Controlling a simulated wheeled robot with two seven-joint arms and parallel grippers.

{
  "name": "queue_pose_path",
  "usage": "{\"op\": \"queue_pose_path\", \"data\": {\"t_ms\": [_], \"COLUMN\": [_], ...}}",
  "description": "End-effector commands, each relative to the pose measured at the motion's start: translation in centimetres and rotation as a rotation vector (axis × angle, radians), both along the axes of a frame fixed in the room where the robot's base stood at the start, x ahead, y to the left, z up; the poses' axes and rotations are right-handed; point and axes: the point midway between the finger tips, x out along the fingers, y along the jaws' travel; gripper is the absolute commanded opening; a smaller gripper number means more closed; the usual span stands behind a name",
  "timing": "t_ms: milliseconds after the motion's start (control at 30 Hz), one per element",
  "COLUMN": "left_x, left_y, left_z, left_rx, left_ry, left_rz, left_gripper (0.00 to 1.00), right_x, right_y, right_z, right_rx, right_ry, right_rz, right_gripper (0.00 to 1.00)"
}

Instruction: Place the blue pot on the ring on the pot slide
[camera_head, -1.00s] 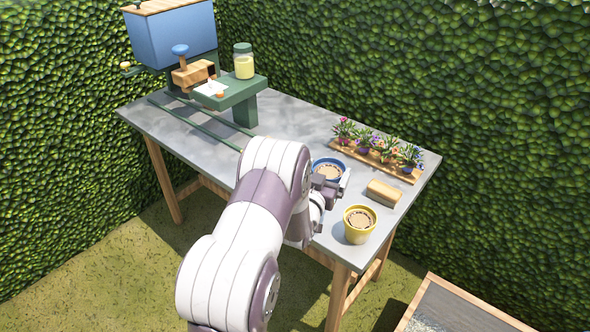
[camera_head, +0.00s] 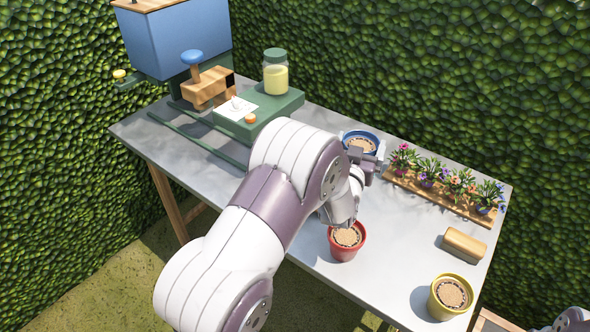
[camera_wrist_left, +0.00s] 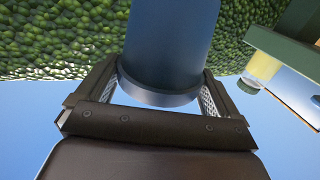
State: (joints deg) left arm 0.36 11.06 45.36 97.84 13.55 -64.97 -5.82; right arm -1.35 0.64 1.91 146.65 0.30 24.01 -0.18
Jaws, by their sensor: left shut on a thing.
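The blue pot (camera_head: 348,143), filled with brown soil, is held by my left gripper (camera_head: 372,158) near the left end of the flower tray. Whether it is clear of the tabletop is hard to tell. In the left wrist view the blue pot (camera_wrist_left: 168,45) sits between the two fingers of the left gripper (camera_wrist_left: 158,95), which are shut on it. Two green rails (camera_head: 200,140), probably the pot slide, run along the table at left below the blue hopper. My arm hides their near end, and I cannot make out the ring.
A red pot (camera_head: 346,252) and a yellow pot (camera_head: 436,308) stand near the front edge. A wooden block (camera_head: 465,245) lies at right, and a wooden tray (camera_head: 425,190) holds several flowers. A green stand (camera_head: 275,118) carries a jar (camera_head: 275,75). A blue hopper (camera_head: 172,42) stands behind the rails.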

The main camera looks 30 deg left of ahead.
Motion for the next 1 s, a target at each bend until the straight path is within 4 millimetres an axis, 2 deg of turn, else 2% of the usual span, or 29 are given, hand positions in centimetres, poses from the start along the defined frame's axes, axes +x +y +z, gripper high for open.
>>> {"op": "queue_pose_path", "data": {"t_ms": [67,400,500,667,833,1000], "left_x": [-0.1,-1.9,-2.2,-2.4,-2.4,-2.4], "left_y": [0.8,9.2,10.8,11.6,11.6,11.6], "left_z": [-0.4,-5.7,-6.8,-7.7,-10.8,-11.4], "left_rx": [0.001,0.0,0.0,-0.001,-0.001,0.001], "left_ry": [-0.001,0.001,-0.001,-0.001,0.001,-0.004], "left_rz": [0.012,0.02,0.017,0.014,0.013,0.013], "left_gripper": [0.34,0.34,0.34,0.34,0.34,0.34], "right_x": [0.0,0.0,0.0,0.0,0.0,0.0], "right_y": [0.0,0.0,0.0,0.0,0.0,0.0], "right_z": [0.1,0.7,0.8,0.8,0.8,0.8], "right_rx": [0.0,0.0,0.0,0.0,0.0,0.0], "right_ry": [0.0,0.0,0.0,0.0,0.0,0.0], "right_rz": [0.0,0.0,0.0,0.0,0.0,0.0], "right_gripper": [0.43,0.43,0.43,0.43,0.43,0.43]}}
